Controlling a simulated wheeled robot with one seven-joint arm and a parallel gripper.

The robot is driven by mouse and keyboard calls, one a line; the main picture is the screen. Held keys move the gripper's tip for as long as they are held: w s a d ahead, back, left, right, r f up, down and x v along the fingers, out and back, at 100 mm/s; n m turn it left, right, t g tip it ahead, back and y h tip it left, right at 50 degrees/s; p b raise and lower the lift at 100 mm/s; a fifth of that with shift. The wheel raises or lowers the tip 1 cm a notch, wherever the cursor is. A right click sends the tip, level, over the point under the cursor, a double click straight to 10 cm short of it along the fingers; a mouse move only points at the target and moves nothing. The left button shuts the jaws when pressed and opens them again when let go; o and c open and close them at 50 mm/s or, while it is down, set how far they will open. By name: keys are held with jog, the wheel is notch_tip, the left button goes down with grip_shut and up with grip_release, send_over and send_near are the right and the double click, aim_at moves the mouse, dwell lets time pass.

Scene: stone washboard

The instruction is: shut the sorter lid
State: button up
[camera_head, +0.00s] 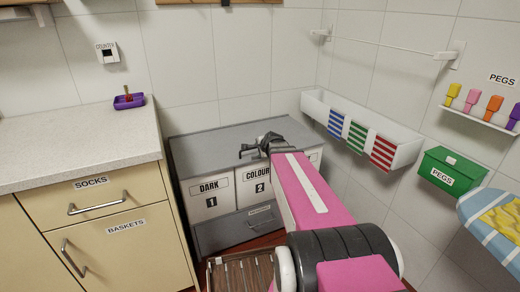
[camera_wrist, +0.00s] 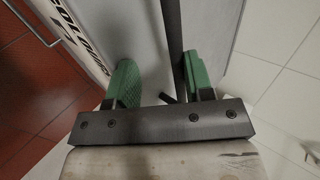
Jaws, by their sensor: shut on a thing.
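The laundry sorter (camera_head: 222,232) is a grey cabinet with white bin fronts marked DARK 1 and COLOUR 2, on the floor in the head view. Its grey lid (camera_head: 205,150) shows as a broad panel above the bins; its exact angle is hard to tell. My gripper (camera_head: 258,148) is at the right part of this panel. In the wrist view, my gripper's green finger pads (camera_wrist: 160,82) stand either side of a dark, narrow edge (camera_wrist: 175,35), seemingly the lid's. The contact itself is partly hidden by the gripper body.
A beige counter (camera_head: 75,145) with drawers stands close on the left. A white wall trough (camera_head: 312,105) with striped cloths and a green PEGS box (camera_head: 450,171) are on the right wall. A slatted wooden thing (camera_head: 240,272) lies low in front of the sorter.

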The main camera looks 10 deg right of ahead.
jog(key=shift+s, duration=0.1)
jog(key=v, duration=1)
jog(key=shift+s+r, duration=0.25)
jog(key=s+a+f+n+g+h, duration=0.1)
jog(key=s+a+f+n+g, duration=0.2)
jog(key=s+f+n, duration=0.4)
jog(key=s+a+f+n+g, duration=0.4)
jog(key=s+f+n+g, duration=0.2)
jog(key=f, duration=0.4)
jog(key=s+n, duration=0.1)
jog(key=n, duration=0.1)
jog(key=shift+n+g+h, duration=0.3)
jog(key=shift+n+h, duration=0.1)
jog(key=shift+f, duration=0.15)
dwell(0.5)
